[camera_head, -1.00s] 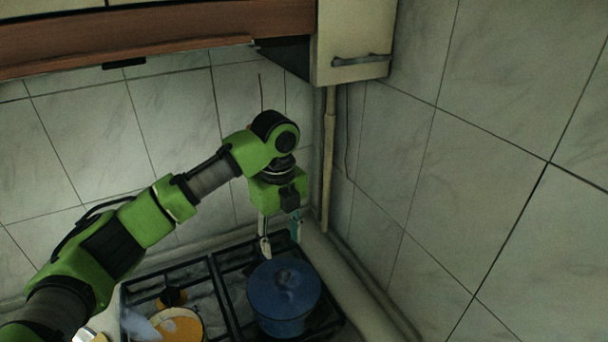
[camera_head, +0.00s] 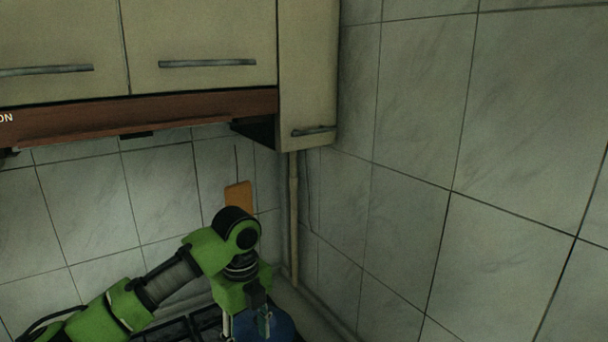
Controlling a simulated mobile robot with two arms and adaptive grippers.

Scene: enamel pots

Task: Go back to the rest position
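My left arm comes in from the lower left, and its gripper (camera_head: 246,326) points down at the bottom edge of the head view. Its two fingers show apart at the top, but their tips are cut off by the frame edge. A blue pot (camera_head: 284,327) is just behind and right of the fingers, mostly out of view. I cannot tell whether the fingers touch it. My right gripper is not in view.
The dark stove grate (camera_head: 178,331) shows at the bottom. Cream wall cupboards (camera_head: 210,45) with a brown hood edge (camera_head: 70,121) hang above. An orange board (camera_head: 239,197) is on the tiled back wall. A pipe (camera_head: 294,220) runs down the corner; the tiled right wall (camera_head: 430,190) is bare.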

